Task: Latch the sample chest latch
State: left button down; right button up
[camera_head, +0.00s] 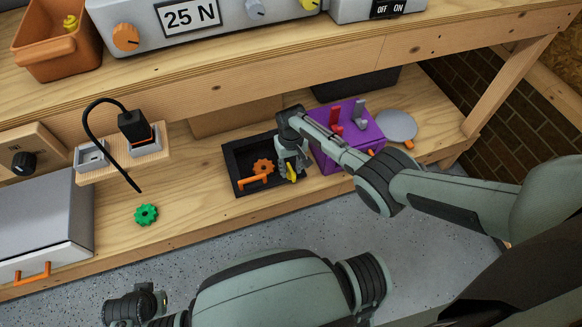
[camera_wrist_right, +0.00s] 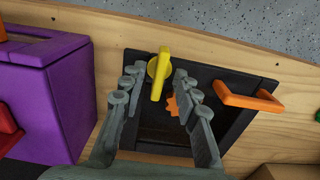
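A black box (camera_head: 236,176) with an orange handle (camera_head: 253,181) stands on the lower shelf; I take it for the sample chest. A yellow lever (camera_wrist_right: 159,75), apparently its latch, sits at the handle-side edge in the right wrist view, and it partly shows in the head view (camera_head: 291,173). My right gripper (camera_head: 290,165) is over the box's right part. In the wrist view its fingers (camera_wrist_right: 158,76) are spread on both sides of the lever, with gaps; contact is not visible. My left gripper (camera_head: 136,308) is low at the left, its fingers unclear.
An orange gear (camera_head: 262,166) shows within the box's frame. A purple box (camera_head: 336,152) with red and grey levers stands close right, beside a grey disc (camera_head: 396,125). A green gear (camera_head: 146,214) lies left. The upper shelf edge (camera_head: 250,78) overhangs behind.

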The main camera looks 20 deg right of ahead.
aim_at(291, 170)
jog(key=shift+r, duration=3.75)
